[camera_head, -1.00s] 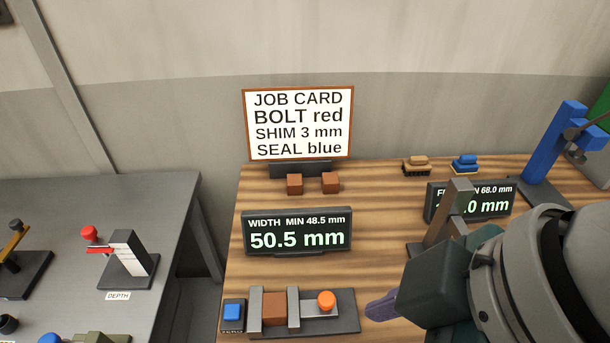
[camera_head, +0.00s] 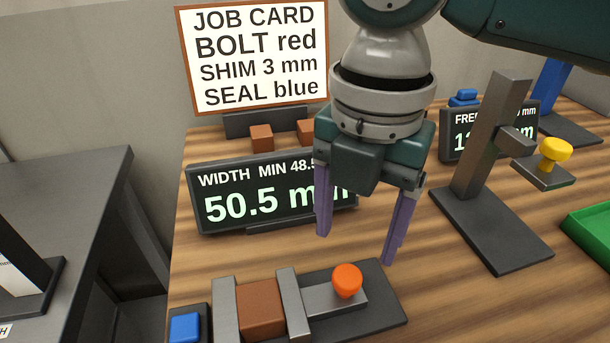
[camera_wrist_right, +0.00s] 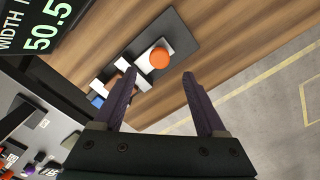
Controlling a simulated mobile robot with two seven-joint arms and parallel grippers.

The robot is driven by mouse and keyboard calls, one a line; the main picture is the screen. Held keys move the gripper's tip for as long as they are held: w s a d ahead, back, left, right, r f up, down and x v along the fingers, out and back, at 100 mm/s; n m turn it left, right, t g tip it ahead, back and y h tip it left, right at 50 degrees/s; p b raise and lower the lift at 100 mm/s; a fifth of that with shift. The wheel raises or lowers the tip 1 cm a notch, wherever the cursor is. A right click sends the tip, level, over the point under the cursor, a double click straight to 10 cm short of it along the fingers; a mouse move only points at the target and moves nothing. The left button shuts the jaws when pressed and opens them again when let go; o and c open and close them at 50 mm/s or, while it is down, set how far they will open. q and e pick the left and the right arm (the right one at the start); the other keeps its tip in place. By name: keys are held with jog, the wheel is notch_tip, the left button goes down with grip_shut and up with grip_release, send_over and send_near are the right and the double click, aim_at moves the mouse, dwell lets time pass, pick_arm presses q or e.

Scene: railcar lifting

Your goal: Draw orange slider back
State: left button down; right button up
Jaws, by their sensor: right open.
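The orange slider knob (camera_head: 347,281) sits on a grey sliding bar (camera_head: 325,303) on the dark base of the width gauge (camera_head: 385,312). A brown block (camera_head: 260,308) stands between two grey jaws, left of the knob. My right gripper (camera_head: 356,244) is open and empty, fingers pointing down, above and behind the knob and apart from it. In the right wrist view the orange knob (camera_wrist_right: 159,58) shows ahead, between and beyond the fingertips (camera_wrist_right: 160,80). My left gripper is not in view.
The width display (camera_head: 262,196) reads 50.5 mm and stands behind the gauge, partly covered by my right gripper. A blue button (camera_head: 185,327) is at the gauge's left. A grey post stand (camera_head: 490,225) with a yellow knob (camera_head: 556,150) and a green tray (camera_head: 600,235) stand to the right.

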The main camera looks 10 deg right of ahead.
aim_at(348, 275)
notch_tip(348, 275, down, 7)
jog(key=shift+f, duration=0.1)
dwell(0.3)
grip_shut()
dwell(0.5)
